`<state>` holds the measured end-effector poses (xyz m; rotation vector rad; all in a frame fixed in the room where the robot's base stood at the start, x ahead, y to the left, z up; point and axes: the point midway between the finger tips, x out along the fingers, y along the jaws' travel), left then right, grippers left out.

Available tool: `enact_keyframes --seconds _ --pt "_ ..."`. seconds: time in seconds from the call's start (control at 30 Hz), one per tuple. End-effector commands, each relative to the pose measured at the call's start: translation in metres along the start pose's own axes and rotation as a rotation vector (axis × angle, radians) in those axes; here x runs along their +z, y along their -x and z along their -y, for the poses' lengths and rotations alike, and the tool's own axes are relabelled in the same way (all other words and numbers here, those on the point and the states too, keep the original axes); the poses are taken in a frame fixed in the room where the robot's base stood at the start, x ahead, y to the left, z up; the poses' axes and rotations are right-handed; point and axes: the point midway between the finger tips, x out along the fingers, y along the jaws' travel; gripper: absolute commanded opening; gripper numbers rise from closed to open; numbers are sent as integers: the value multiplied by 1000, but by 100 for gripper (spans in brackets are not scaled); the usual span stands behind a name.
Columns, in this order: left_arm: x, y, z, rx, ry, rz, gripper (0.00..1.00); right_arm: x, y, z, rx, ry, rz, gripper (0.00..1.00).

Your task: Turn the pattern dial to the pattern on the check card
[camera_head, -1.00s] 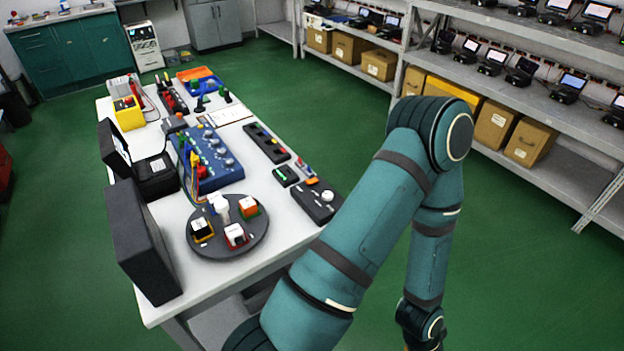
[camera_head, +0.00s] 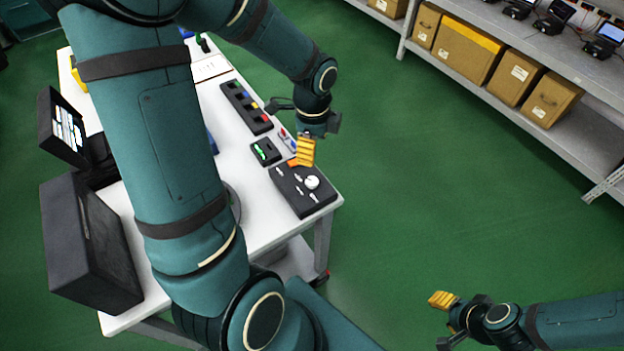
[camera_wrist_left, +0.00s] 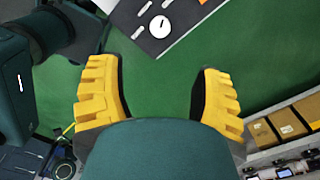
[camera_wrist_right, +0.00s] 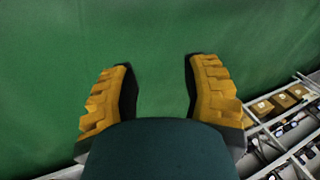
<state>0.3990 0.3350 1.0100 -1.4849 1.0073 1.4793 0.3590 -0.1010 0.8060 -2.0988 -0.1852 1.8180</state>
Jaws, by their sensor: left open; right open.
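A white round dial (camera_head: 312,182) sits on a dark control box (camera_head: 290,196) at the table's near right corner. White marks lie on the box beside it. The left wrist view shows the dial (camera_wrist_left: 159,26) with a small dark mark on its face; its setting is too small to read. My left gripper (camera_head: 305,152) is open and empty, above the box's far edge and apart from the dial. My right gripper (camera_head: 442,300) is open and empty over the green floor, right of the table. I cannot identify the check card for sure; a white sheet (camera_head: 210,68) lies farther back.
A small black box with a green display (camera_head: 265,151) and a black tray with coloured blocks (camera_head: 246,107) stand beyond the control box. A monitor (camera_head: 62,130) and a dark case (camera_head: 92,250) stand left. My left arm hides mid-table.

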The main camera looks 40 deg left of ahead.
Motion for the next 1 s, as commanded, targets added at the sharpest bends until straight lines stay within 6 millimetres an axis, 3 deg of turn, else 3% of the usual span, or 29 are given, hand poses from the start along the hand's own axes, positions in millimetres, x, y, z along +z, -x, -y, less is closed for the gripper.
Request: enact_keyframes --seconds 0.17,0.7,1.0 --pt "2 -19 -1 6 -8 5 66 2 -5 -2 0 0 4 47" --pt "1 -118 -1 4 -6 3 66 13 -27 -11 -2 7 26 47" --pt "1 -136 -1 2 -6 3 66 15 -30 -12 -3 9 31 47"
